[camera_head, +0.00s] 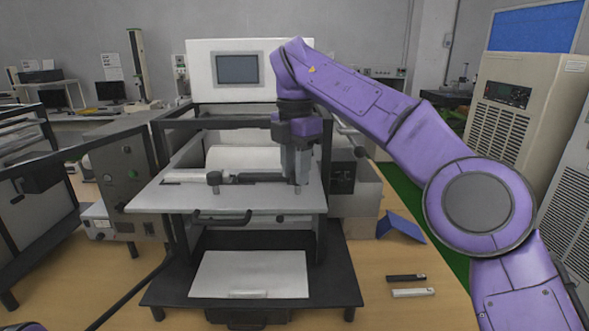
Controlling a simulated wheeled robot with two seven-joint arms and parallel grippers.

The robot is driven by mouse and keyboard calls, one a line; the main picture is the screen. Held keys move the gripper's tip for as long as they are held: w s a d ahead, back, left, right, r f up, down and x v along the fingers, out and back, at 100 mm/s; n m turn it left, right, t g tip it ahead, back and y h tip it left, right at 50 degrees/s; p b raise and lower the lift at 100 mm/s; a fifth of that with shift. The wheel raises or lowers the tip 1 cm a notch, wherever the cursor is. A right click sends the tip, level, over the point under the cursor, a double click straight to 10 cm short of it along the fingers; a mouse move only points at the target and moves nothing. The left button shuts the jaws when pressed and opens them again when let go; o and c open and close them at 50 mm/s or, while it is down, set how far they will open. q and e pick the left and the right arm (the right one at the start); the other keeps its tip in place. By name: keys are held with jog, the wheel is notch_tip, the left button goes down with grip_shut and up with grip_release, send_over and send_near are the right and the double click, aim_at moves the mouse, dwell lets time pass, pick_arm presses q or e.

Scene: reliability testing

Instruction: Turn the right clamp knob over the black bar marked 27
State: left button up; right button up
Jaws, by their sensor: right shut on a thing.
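My right arm reaches in from the right, and its gripper (298,180) points straight down at the right end of the machine's light plate (255,200). The gripper is shut on the right clamp knob, which its fingers almost wholly hide. A dark bar (255,180) runs along the plate between the gripper and the left clamp knob (213,178). I cannot read a number on it. My left gripper is not in view.
A white roll (243,160) lies behind the bar, and a box with a screen (237,70) stands further back. A black handle (221,217) projects at the plate's front. A black strip (406,278), a pale strip (412,293) and a blue object (402,226) lie to the right.

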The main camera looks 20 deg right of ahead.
jog(key=shift+f+m, duration=0.15)
jog(key=shift+m, duration=0.15)
jog(key=o, duration=0.9)
jog(key=shift+d, duration=0.1)
jog(key=shift+c, duration=0.2)
jog(key=shift+o, duration=0.9)
jog(key=shift+w+d, duration=0.15)
jog(key=shift+d, duration=0.05)
notch_tip(320, 180, up, 10)
jog(key=p, duration=0.8)
jog(key=shift+r, duration=0.25)
